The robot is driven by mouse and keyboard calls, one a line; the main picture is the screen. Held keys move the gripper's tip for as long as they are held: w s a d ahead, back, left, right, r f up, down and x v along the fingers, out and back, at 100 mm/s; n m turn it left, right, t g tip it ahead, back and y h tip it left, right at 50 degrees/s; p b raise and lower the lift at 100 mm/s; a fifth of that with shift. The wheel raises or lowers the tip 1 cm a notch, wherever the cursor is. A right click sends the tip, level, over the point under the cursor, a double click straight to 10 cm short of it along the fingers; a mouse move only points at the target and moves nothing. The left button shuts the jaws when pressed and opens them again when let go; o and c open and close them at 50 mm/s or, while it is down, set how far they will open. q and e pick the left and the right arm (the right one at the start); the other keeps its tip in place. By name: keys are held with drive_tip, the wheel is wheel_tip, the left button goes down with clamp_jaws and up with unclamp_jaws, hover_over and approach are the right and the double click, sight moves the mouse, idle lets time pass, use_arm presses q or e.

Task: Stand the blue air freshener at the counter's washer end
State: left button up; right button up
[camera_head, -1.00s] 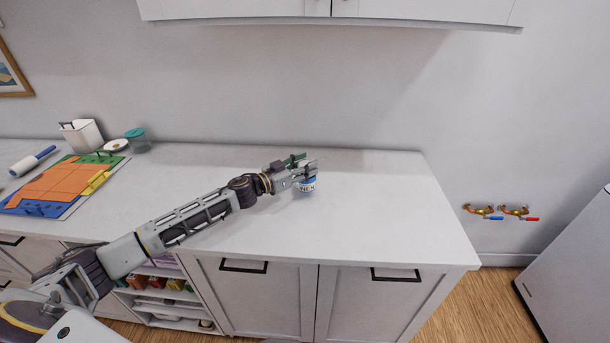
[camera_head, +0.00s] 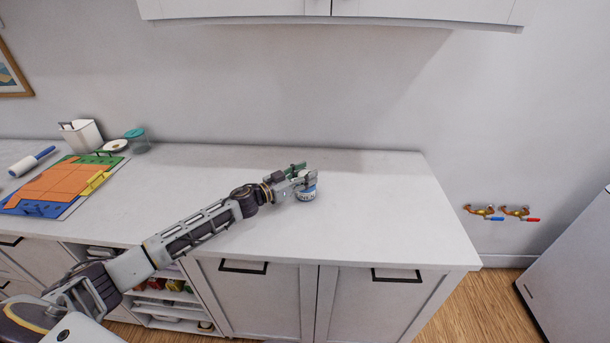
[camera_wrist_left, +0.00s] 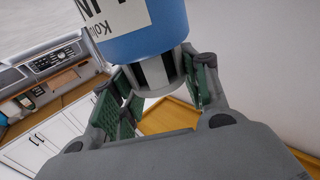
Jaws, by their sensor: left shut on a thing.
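My right gripper is not in view.
At the counter's left are an orange, green and yellow board (camera_head: 62,185), a blue-handled roller (camera_head: 32,161), a white container (camera_head: 82,135) and a teal-lidded jar (camera_head: 137,141). The counter right of the freshener is clear to its edge. Brass taps (camera_head: 497,211) are on the wall beyond.

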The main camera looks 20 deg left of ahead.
use_arm(q)
drive_tip(key=shift+f, duration=0.15)
drive_tip(key=o, duration=1.4)
drive_tip(key=shift+c, duration=0.2)
drive_tip(key=shift+r, duration=0.2)
drive_tip(key=shift+v, duration=2.3)
drive_tip(key=shift+b+v, duration=0.55)
drive_tip(key=shift+v, duration=3.1)
